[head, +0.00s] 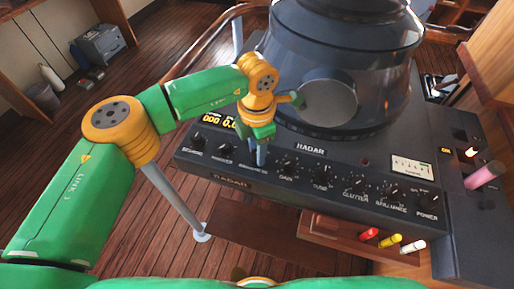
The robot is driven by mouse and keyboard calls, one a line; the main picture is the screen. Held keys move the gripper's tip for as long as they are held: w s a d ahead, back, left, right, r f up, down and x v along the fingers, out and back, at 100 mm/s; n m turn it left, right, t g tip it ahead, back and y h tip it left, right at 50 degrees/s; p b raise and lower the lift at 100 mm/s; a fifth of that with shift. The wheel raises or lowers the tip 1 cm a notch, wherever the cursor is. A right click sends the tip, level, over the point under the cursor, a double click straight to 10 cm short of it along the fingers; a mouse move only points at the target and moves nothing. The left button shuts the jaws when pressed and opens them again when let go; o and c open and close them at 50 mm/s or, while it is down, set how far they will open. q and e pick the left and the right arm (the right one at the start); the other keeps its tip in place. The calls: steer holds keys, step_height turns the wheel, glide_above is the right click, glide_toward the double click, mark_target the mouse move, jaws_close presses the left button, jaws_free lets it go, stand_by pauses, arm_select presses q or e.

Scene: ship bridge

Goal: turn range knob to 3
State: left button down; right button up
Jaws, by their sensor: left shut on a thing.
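The black radar console (335,195) spans the middle and right of the head view, with a row of small dark knobs along its sloped front. My left gripper (258,158) points down at the third knob from the left, just left of the gain knob (287,166). It is shut on that knob, the range knob as far as I can tell. The fingers hide most of the knob, so its pointer and setting cannot be read. The small label below it is too blurred to read. My right gripper is not in view.
A large glass-sided radar scope (345,75) rises close behind the knobs. A yellow digital display (218,121) sits left of my gripper. Neighbouring knobs stand close on both sides. A pink-topped lever (482,175) is at the right, with coloured handles (390,242) below the console.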

arm_select(q)
steer(key=shift+f+n+b, duration=0.15)
steer(key=shift+n+b, duration=0.55)
steer(key=shift+b, duration=0.15)
steer(key=n+b, duration=0.2)
steer(key=shift+n, duration=0.3)
steer(key=shift+n+b, duration=0.75)
steer(key=shift+n, duration=0.35)
steer(key=shift+r+n+b, duration=0.2)
steer(key=shift+n+b, duration=0.5)
steer(key=shift+n, duration=0.7)
steer(key=c, duration=0.5)
jaws_free()
